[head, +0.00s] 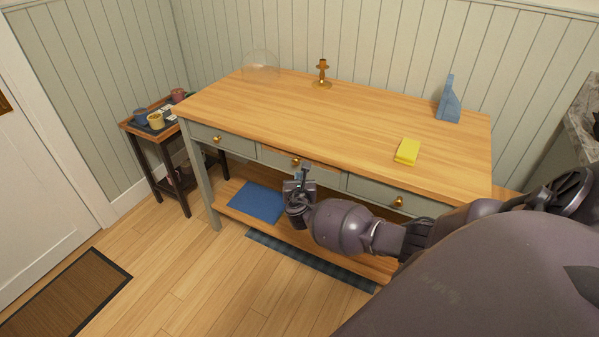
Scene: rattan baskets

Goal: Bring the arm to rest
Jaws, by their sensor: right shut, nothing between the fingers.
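My right arm (345,228) comes in from the lower right and reaches in front of the wooden table. My right gripper (304,176) is in front of the table's middle drawer, below the tabletop edge. It is shut and empty, and it covers part of the drawer front; I cannot tell whether it touches it. My left gripper is out of view.
The table (290,110) holds a yellow sponge (407,151), a brass candlestick (322,74), a glass dome (260,66) and a blue holder (449,103). A blue mat (256,202) lies on its lower shelf. A side table (146,131) with cups stands left.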

